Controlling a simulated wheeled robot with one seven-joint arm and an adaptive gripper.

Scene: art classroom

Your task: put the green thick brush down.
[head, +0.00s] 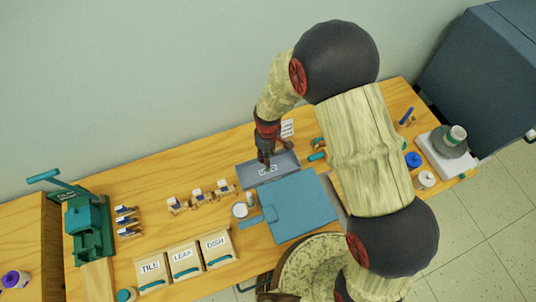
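My gripper (268,160) points down over a grey tray (250,180) with a white label on it, near the back of the wooden table. The gripper is small and dark in the head view, so I cannot tell whether its fingers are open or shut. No brush can be clearly made out between them. A small teal-green piece (316,156) lies on the table to the right of the tray, close to my arm. I cannot tell whether it is the green thick brush. My arm hides part of the table to the right.
A blue board (300,205) lies in front of the tray. Boxes labelled TILE (151,268), LEAK (184,258) and DISH (216,244) stand at the front left. A green press (88,230) is at the far left. A scale-like device (447,150) stands at the right.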

